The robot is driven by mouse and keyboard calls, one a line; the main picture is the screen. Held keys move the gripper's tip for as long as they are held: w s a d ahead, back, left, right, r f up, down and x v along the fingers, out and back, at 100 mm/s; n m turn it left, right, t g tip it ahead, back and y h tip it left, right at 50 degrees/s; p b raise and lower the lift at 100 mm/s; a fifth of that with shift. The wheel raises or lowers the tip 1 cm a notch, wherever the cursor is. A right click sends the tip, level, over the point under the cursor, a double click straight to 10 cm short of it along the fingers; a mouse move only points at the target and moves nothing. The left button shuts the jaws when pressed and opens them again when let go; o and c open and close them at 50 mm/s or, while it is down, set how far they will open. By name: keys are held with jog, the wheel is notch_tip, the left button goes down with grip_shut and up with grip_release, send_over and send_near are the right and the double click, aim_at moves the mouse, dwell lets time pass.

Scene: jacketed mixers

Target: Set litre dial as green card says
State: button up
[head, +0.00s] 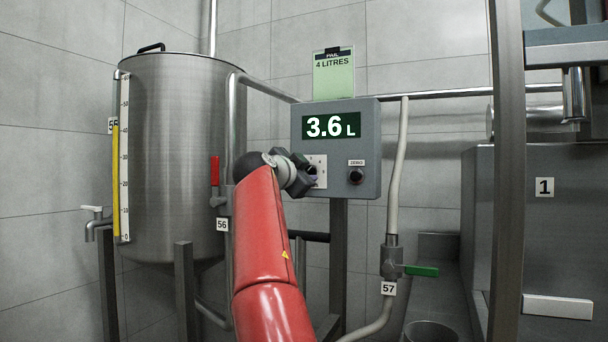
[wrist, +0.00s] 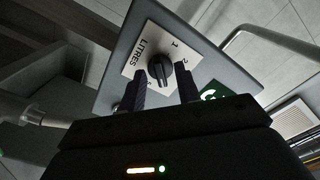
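The green card (head: 333,78) is clipped above the grey control box (head: 367,188) and reads "4 LITRES". The display (head: 331,125) on the box reads 3.6 L. The litre dial (wrist: 161,69) is a black knob on a white plate (wrist: 142,54) marked LITRES; a 1 and a 2 are legible beside it. In the head view my gripper (head: 309,176) is in front of the plate and hides most of the dial. In the wrist view my gripper (wrist: 162,86) is open, with one finger on each side of the dial and visible gaps between.
A black ZERO knob (head: 356,176) sits to the right on the same box. A steel tank (head: 172,150) with a red-handled valve (head: 215,172) stands at left. A green-handled valve (head: 420,271) is at lower right. A dark post (head: 508,170) stands further right.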

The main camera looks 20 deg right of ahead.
jog(key=b+v, duration=0.3)
jog(key=v, duration=0.4)
jog(key=shift+s+a, duration=0.2)
jog(key=shift+a, duration=0.05)
